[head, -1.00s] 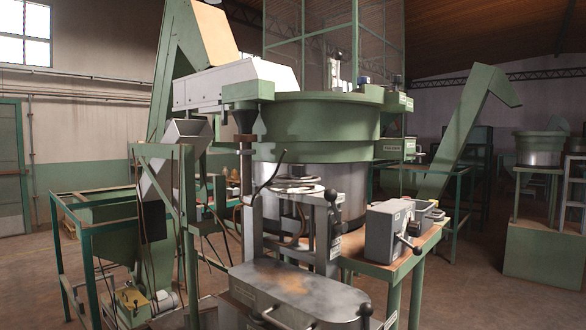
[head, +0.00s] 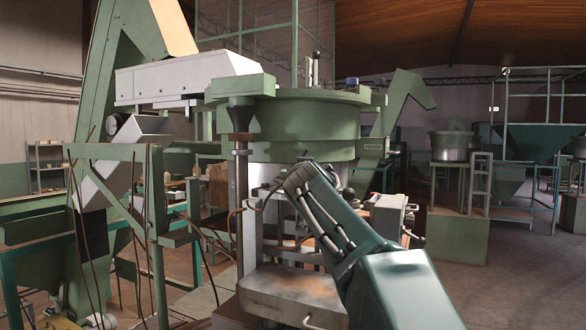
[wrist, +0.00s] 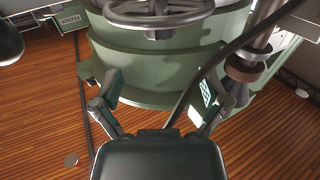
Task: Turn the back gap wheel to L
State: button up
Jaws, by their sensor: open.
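In the wrist view a grey spoked handwheel (wrist: 160,20) shows at the top edge, partly cut off. I cannot tell from this view whether it is the back gap wheel, and no L mark is legible. My gripper (wrist: 162,84) is open and empty, its two fingers spread apart below the wheel in the picture and not touching it. In the head view my arm crosses the middle and covers the area in front of the green bowl, so the wheel and my fingertips are hidden there.
The large green bowl (head: 308,122) stands close behind my arm. A dark hose or cable (wrist: 215,65) runs diagonally near the right finger. A grey plate (head: 285,290) lies below my arm. A green frame stand (head: 153,205) is at the left. Open floor (head: 470,262) lies at the right.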

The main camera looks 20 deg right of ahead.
jog(key=x, duration=0.4)
jog(key=a+x, duration=0.1)
jog(key=x, duration=0.1)
jog(key=shift+w+d, duration=0.15)
jog(key=shift+w, duration=0.3)
jog(key=w+d, duration=0.2)
jog(key=shift+w+d, duration=0.2)
jog(key=shift+w, duration=0.55)
jog(key=shift+w+a, duration=0.1)
jog(key=shift+a, duration=0.25)
jog(key=shift+d, duration=0.25)
jog(key=c, duration=1.2)
